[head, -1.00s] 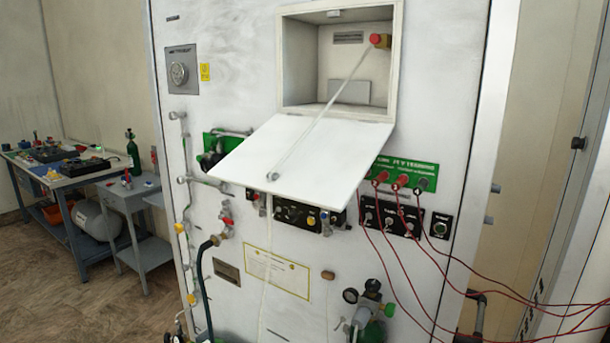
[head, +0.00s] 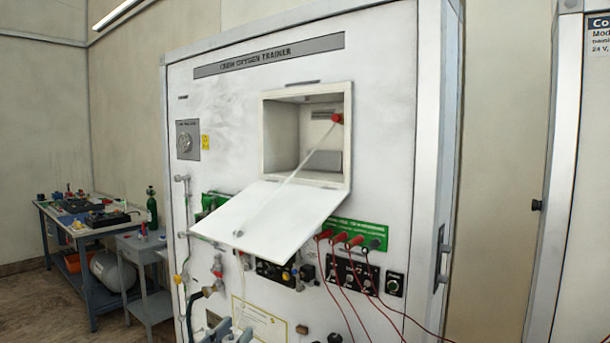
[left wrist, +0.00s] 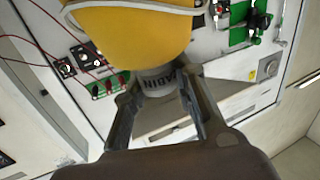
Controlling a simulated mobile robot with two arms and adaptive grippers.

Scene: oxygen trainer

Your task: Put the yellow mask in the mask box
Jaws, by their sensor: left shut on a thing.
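The yellow mask (left wrist: 135,35) fills the top of the left wrist view, partly cut off by the frame edge. Its grey connector (left wrist: 158,82) sits between the fingers of my left gripper (left wrist: 158,90), which is shut on it. I cannot make out the mask in the head view. The mask box (head: 283,140) is a square recess in the white panel in the head view. Its white lid (head: 275,215) hangs open, tilted down and forward, with a thin stay running up to the red knob (head: 337,118). My right gripper is not in view.
The panel (head: 235,110) carries valves, hoses and a green plate (head: 358,232) with red cables (head: 342,290) below the lid. A workbench (head: 75,232) and a small grey table (head: 145,245) stand at the left. The recess looks empty where visible.

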